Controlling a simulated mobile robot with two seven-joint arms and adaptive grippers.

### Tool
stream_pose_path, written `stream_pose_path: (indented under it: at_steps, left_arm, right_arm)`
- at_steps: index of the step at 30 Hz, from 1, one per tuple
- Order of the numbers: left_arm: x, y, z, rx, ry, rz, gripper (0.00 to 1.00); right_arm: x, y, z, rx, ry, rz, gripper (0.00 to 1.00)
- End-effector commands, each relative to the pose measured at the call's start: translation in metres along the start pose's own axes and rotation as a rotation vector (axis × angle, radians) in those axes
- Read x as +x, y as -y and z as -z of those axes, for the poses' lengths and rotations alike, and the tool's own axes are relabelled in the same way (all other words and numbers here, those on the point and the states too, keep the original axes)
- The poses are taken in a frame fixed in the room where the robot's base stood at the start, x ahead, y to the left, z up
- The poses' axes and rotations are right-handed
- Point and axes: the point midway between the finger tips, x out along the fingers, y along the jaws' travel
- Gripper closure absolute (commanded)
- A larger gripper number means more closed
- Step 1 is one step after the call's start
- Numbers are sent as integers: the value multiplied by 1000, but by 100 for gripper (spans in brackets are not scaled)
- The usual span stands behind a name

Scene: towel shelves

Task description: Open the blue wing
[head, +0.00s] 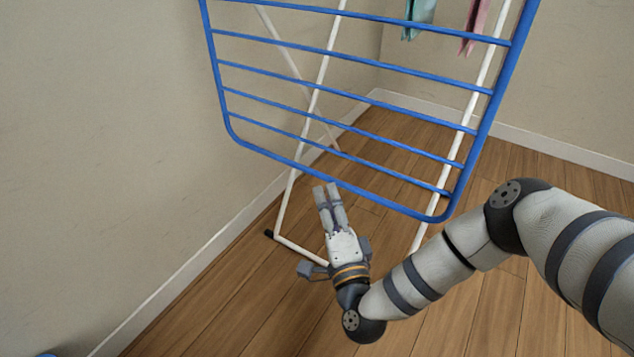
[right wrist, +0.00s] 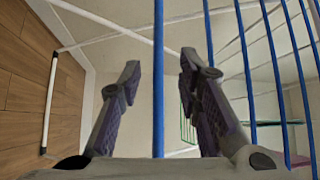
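The blue wing (head: 290,163) is a frame with several crossbars that hangs down on the front of a drying rack with white legs (head: 305,135). My right gripper (head: 328,188) points up at the wing's bottom bar, with its fingertips at or very near it. In the right wrist view my right gripper (right wrist: 159,68) has its fingers apart. A blue bar of the wing (right wrist: 158,100) lines up with the gap between them. I cannot tell whether the bar is between the fingers or just beyond. My left gripper is not in view.
A teal cloth (head: 418,18) and a pink cloth (head: 474,28) hang on the rack behind the wing. Beige walls with white baseboards (head: 225,235) stand at the left and back. The wooden floor (head: 225,300) in front of the rack is clear.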

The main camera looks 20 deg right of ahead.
Motion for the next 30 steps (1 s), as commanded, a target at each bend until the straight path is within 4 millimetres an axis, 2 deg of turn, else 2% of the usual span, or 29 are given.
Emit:
stream_pose_path:
  at_steps: [3, 6, 10, 14, 20, 24, 30]
  left_arm:
    - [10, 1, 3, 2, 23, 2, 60]
    - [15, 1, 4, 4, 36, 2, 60]
    - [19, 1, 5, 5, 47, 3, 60]
    - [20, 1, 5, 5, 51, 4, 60]
    - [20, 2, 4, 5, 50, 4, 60]
    - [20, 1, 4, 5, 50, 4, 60]
    - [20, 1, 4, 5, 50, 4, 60]
  right_arm:
    - [31, -5, 0, -1, -3, 0, 69]
    - [52, -5, 0, -1, -2, -2, 69]
    - [71, -4, 0, -1, -1, -3, 69]
    - [78, -2, 0, 0, 0, -2, 69]
    - [78, -1, 0, 0, 0, -2, 69]
    - [78, -1, 0, -1, 0, -2, 98]
    - [78, -1, 0, -1, 0, -3, 100]
